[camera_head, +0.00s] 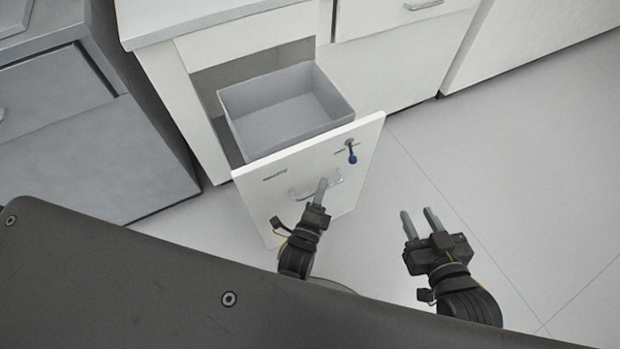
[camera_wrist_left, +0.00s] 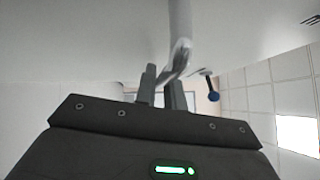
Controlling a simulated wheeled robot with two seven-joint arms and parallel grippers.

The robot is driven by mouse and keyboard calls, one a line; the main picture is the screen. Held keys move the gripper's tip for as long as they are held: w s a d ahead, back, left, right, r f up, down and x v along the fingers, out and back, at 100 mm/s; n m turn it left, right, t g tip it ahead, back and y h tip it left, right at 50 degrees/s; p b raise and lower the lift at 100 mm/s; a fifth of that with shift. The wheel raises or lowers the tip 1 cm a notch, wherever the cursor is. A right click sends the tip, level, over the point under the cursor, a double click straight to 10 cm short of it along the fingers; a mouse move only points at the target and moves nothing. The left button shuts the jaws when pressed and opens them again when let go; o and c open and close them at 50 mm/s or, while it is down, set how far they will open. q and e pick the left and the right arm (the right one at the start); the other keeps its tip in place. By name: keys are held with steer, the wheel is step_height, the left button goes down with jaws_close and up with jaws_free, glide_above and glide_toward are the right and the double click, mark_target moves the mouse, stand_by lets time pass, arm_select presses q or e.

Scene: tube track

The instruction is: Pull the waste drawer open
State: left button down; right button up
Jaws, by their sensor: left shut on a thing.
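The white waste drawer (camera_head: 348,200) stands pulled out from the cabinet, with a grey bin (camera_head: 285,108) inside it that looks empty. My left gripper (camera_head: 321,187) is at the drawer front, shut on its metal handle (camera_head: 302,194). In the left wrist view the handle (camera_wrist_left: 180,55) passes between the two fingers (camera_wrist_left: 163,85). A small lever with a blue knob (camera_head: 352,158) is on the drawer front, right of the handle; the blue knob also shows in the left wrist view (camera_wrist_left: 213,96). My right gripper (camera_head: 420,217) is open and empty over the floor.
A grey cabinet (camera_head: 90,150) stands at the left of the drawer. White cabinets (camera_head: 385,60) with another handle (camera_head: 423,5) continue to the right. The tiled floor (camera_head: 520,170) right of the drawer is clear.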

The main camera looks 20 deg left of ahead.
arm_select(q)
steer(key=shift+s+d, duration=0.1)
arm_select(e)
steer(key=shift+f, duration=0.15)
arm_select(q)
steer(key=c, duration=1.5)
jaws_free()
